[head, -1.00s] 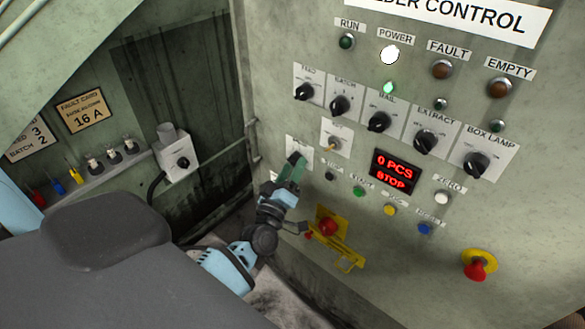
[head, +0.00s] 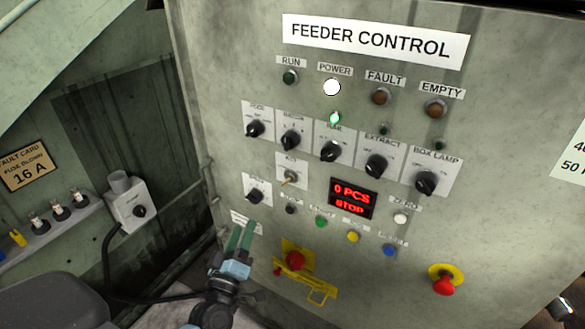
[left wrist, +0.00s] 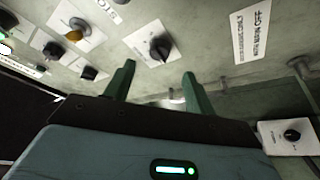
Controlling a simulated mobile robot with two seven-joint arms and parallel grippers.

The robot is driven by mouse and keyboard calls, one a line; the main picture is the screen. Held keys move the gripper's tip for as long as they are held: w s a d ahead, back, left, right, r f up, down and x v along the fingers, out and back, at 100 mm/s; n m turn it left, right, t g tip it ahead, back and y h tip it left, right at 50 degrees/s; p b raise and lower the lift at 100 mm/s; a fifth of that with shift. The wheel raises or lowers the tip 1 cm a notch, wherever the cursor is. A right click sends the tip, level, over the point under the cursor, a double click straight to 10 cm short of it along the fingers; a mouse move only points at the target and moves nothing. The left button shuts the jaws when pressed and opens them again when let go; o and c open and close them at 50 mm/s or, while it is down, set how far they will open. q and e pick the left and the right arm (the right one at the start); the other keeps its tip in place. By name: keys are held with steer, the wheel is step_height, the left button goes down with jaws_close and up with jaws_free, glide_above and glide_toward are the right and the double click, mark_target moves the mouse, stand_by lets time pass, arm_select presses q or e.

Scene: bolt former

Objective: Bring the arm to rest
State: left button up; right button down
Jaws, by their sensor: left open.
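My left gripper (head: 240,238) is in the lower middle of the head view, in front of the feeder control panel (head: 480,170). Its two green fingers point up, just below a small black knob (head: 256,195). In the left wrist view the fingers of the left gripper (left wrist: 158,85) stand apart with nothing between them. A black knob (left wrist: 160,46) on a white plate lies beyond the fingertips there. I cannot tell the exact gap to the panel. My right gripper is not in view.
A red stop button (head: 294,260) with a yellow guard (head: 308,288) sits right of the gripper. Another red button (head: 443,284) sticks out farther right. A grey switch box (head: 130,203) and a fuse shelf (head: 50,232) stand at left. The display (head: 353,199) reads 0 PCS STOP.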

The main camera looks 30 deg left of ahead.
arm_select(q)
steer(key=s+d+f+m+g+h+p, duration=0.25)
steer(key=s+d+f+m, duration=0.2)
steer(key=s, duration=0.25)
steer(key=s+d+f+m+g+h+p, duration=0.1)
steer(key=s+d+f+m+g+h, duration=0.25)
steer(key=s+d+f, duration=0.2)
steer(key=s+d+f+m+g+p, duration=0.1)
steer(key=s+f+m+g, duration=0.1)
steer(key=s, duration=0.7)
steer(key=s+d+f+m+g+p, duration=0.1)
steer(key=s+f+m+g, duration=0.2)
steer(key=s, duration=0.6)
steer(key=shift+s+d+f+m+g, duration=0.2)
steer(key=shift+s+d+m+g, duration=0.1)
steer(key=shift+m+g, duration=0.15)
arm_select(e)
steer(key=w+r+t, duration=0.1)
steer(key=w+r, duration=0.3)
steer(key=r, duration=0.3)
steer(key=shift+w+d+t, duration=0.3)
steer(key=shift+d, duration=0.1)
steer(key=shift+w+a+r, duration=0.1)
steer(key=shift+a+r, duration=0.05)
